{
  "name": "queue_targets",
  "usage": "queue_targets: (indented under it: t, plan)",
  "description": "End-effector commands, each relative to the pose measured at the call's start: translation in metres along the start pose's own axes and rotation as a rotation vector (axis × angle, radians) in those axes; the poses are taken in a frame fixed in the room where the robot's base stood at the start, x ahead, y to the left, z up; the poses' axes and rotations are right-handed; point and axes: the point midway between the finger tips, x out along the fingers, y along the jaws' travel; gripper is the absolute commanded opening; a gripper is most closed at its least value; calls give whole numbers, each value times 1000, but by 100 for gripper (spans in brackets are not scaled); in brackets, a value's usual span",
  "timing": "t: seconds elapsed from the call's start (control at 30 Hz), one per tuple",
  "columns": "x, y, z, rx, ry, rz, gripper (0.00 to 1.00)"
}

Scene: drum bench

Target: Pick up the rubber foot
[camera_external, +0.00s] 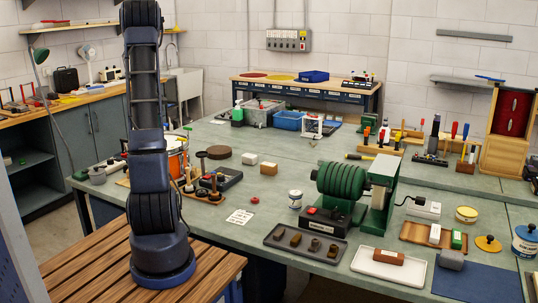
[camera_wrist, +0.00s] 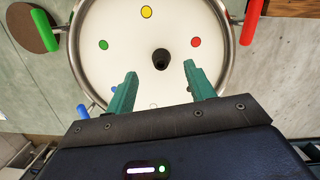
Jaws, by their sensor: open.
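In the wrist view a small dark, round-topped piece, which looks like the rubber foot (camera_wrist: 160,58), sits near the middle of a pale round drum head (camera_wrist: 125,45). My gripper (camera_wrist: 160,68) has its two green fingers apart, one on each side of the foot in the picture. Nothing is between them in their grip, and the height gap to the foot is hard to judge. In the external view the orange drum (camera_external: 178,160) is partly hidden behind my arm.
Red, green and blue handles, such as the red one (camera_wrist: 251,20), stand around the drum rim. A dark tray (camera_external: 270,238) with several small parts lies at the bench front. The middle of the bench is fairly clear.

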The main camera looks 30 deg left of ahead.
Motion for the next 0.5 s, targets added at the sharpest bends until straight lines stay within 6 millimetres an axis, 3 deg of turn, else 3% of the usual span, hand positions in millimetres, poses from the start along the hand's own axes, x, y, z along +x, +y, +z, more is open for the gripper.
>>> queue_targets:
  t: [0.27, 0.5]
  plan:
    - [15, 0, -2, 0, -1, -1, 54]
    - [47, -1, -4, 1, -1, -2, 54]
